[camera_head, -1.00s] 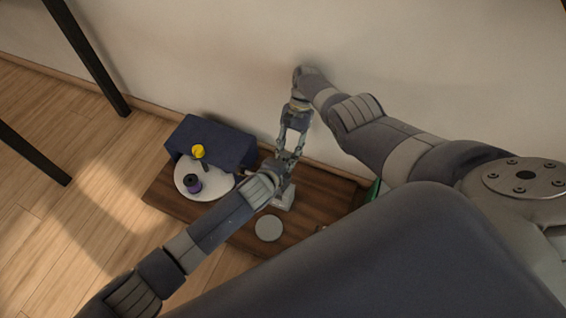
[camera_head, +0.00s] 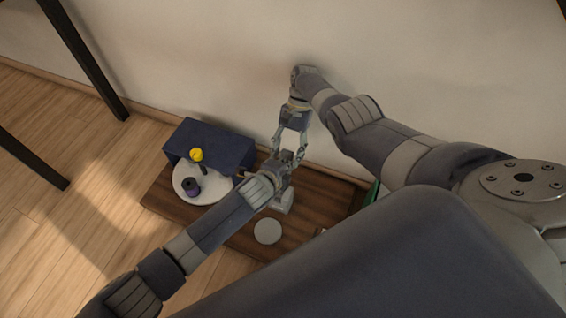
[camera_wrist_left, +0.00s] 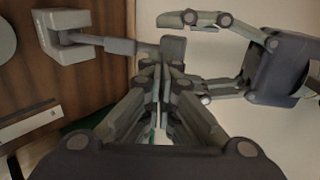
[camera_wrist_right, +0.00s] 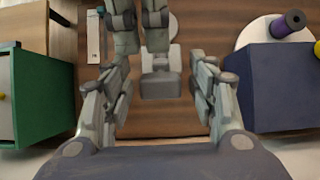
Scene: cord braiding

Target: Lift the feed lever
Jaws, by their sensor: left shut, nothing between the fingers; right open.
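A grey lever device stands on the brown board. In the left wrist view it shows as a grey block (camera_wrist_left: 64,38) with a thin arm (camera_wrist_left: 120,47) ending in a small block (camera_wrist_left: 173,47). I take this arm for the feed lever. My left gripper (camera_wrist_left: 163,68) is shut and empty, its fingertips close to the arm's end; I cannot tell whether they touch. My right gripper (camera_wrist_right: 155,80) is open and empty, its fingers spread on either side of the lever end and left fingertips. In the head view my left arm partly hides the device (camera_head: 284,202).
A pale round disc (camera_head: 268,231) lies in front. A green box (camera_wrist_right: 40,95) stands opposite. The wall is close behind.

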